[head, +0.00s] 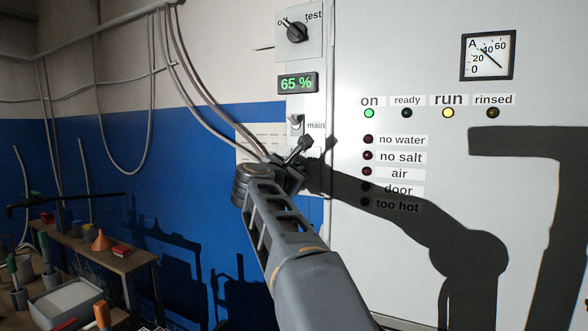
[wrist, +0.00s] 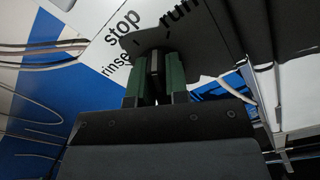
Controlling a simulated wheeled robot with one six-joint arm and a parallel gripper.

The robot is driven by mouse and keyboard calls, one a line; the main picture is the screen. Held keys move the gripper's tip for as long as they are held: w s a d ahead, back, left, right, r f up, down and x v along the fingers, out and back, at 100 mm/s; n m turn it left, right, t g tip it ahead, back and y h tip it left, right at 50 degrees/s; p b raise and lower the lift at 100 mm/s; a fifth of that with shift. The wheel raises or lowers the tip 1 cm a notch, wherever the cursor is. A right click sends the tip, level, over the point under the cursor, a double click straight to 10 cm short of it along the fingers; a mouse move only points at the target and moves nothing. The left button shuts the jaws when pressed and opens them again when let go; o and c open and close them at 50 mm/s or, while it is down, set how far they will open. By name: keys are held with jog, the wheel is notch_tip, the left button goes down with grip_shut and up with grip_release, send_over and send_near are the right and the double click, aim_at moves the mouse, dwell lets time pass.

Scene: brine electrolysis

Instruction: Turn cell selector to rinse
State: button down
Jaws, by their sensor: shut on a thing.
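The cell selector (wrist: 155,68) is a dark knob on a light panel with the labels "rinse", "stop" and "run" around it in the wrist view. My gripper (wrist: 154,82) is shut on it, with one green-padded finger on each side. Which label the knob points at I cannot tell, because dark shapes cover the panel around it. In the head view my gripper (head: 293,168) is at the panel's left strip, below the "main" switch (head: 296,122), and hides the selector.
On the panel (head: 420,40) the green "on" lamp (head: 369,113) and yellow "run" lamp (head: 448,112) are lit; the "rinsed" lamp (head: 493,113) is dark. The display (head: 297,83) reads 65 %. A test knob (head: 297,32) is above. A cluttered bench (head: 130,262) stands at left.

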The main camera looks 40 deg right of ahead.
jog(key=n+p, duration=0.1)
jog(key=n, duration=0.2)
jog(key=shift+w+r+n, duration=0.1)
jog(key=shift+r+n, duration=0.05)
jog(key=shift+n, duration=0.15)
jog(key=n+p, duration=0.2)
jog(key=n, duration=0.2)
jog(key=shift+w+a+n+p, duration=0.1)
jog(key=shift+n+p, duration=0.25)
jog(key=shift+n, duration=0.05)
jog(key=n+p, duration=0.2)
jog(key=n, duration=0.2)
jog(key=shift+w+f+n+p, duration=0.1)
jog(key=shift+f+n+p, duration=0.1)
jog(key=shift+n+p, duration=1.1)
jog(key=shift+n, duration=0.5)
jog(key=c, duration=1.1)
grip_release()
jog(key=shift+a, duration=0.1)
jog(key=shift+b, duration=0.3)
